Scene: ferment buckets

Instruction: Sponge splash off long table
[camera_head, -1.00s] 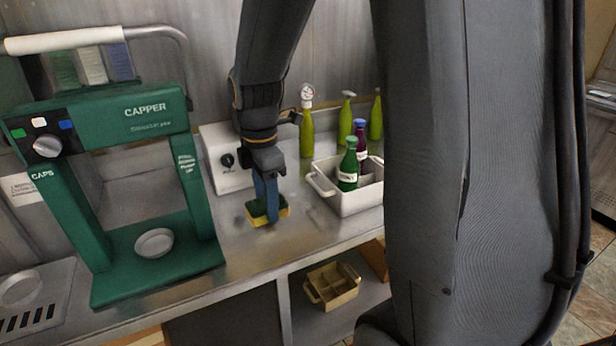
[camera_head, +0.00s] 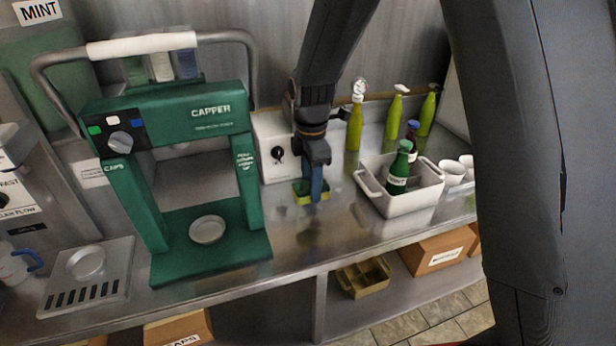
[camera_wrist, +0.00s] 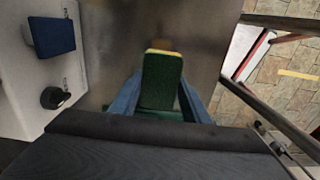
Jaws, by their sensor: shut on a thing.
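A green and yellow sponge (camera_head: 299,194) is held between the blue fingers of my gripper (camera_head: 313,188), low over the steel long table (camera_head: 300,245), just in front of a white box with a black knob. I cannot tell whether the sponge touches the top. In the wrist view the sponge (camera_wrist: 162,82) shows its green face and a yellow edge, with the fingers of my gripper (camera_wrist: 160,103) on both sides. A faint brownish patch shows on the steel beyond the sponge's yellow edge; I cannot tell whether it is the splash or a reflection.
The green capper (camera_head: 205,118) stands left of my gripper. The white box (camera_head: 277,160) is close behind. A white crate (camera_head: 408,200) with bottles stands to the right, with yellow-green bottles (camera_head: 355,125) behind it. Bare steel lies in front of the sponge.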

